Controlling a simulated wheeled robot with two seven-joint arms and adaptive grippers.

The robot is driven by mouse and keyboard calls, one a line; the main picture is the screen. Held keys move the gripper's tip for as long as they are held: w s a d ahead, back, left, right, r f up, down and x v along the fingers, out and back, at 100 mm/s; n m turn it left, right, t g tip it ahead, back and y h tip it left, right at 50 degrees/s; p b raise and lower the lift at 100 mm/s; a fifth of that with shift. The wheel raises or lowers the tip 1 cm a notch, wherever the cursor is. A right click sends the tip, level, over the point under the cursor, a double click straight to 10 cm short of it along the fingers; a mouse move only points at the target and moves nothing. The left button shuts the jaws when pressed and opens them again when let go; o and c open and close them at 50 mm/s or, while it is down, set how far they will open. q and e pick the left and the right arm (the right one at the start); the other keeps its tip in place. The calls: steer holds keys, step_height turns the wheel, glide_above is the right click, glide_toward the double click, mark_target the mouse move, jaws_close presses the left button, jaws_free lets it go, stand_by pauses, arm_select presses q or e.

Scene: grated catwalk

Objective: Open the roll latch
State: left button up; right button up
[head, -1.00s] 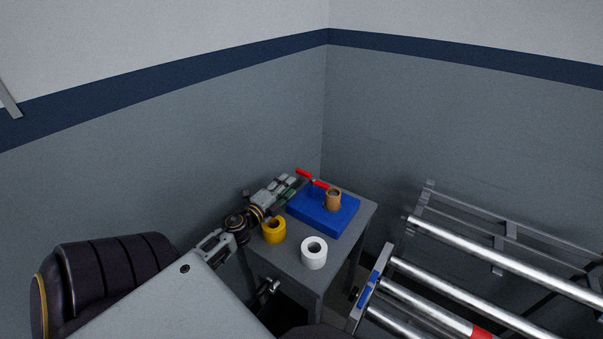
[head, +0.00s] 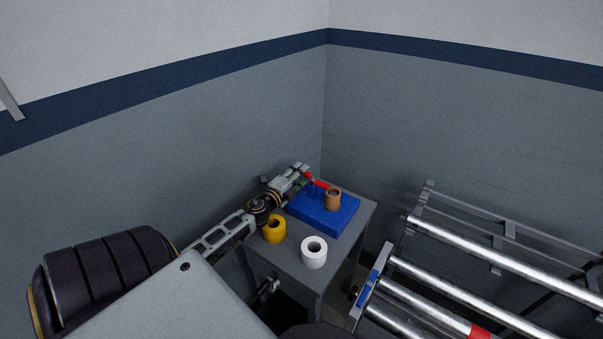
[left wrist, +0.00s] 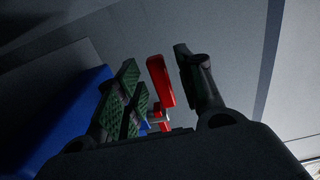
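A red latch handle (head: 319,184) rises over a blue block (head: 325,213) on a small grey table (head: 287,262). A brown roll (head: 333,200) stands on the block beside the handle's near end. My left gripper (head: 301,172) is at the handle's far end and hides part of it. In the left wrist view, the red handle (left wrist: 160,82) stands between the two spread fingers of the gripper (left wrist: 156,62), with gaps visible on both sides. The blue block (left wrist: 68,115) shows at left there. A small metal pin (left wrist: 156,121) shows below the handle.
A yellow roll (head: 274,229) and a white roll (head: 314,253) stand on the table in front of the block. Grey walls meet in a corner behind. A rack of metal tubes (head: 500,262) stands to the right of the table.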

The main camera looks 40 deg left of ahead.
arm_select(q)
steer(key=shift+w, duration=0.7)
steer(key=shift+c, duration=0.4)
jaws_close()
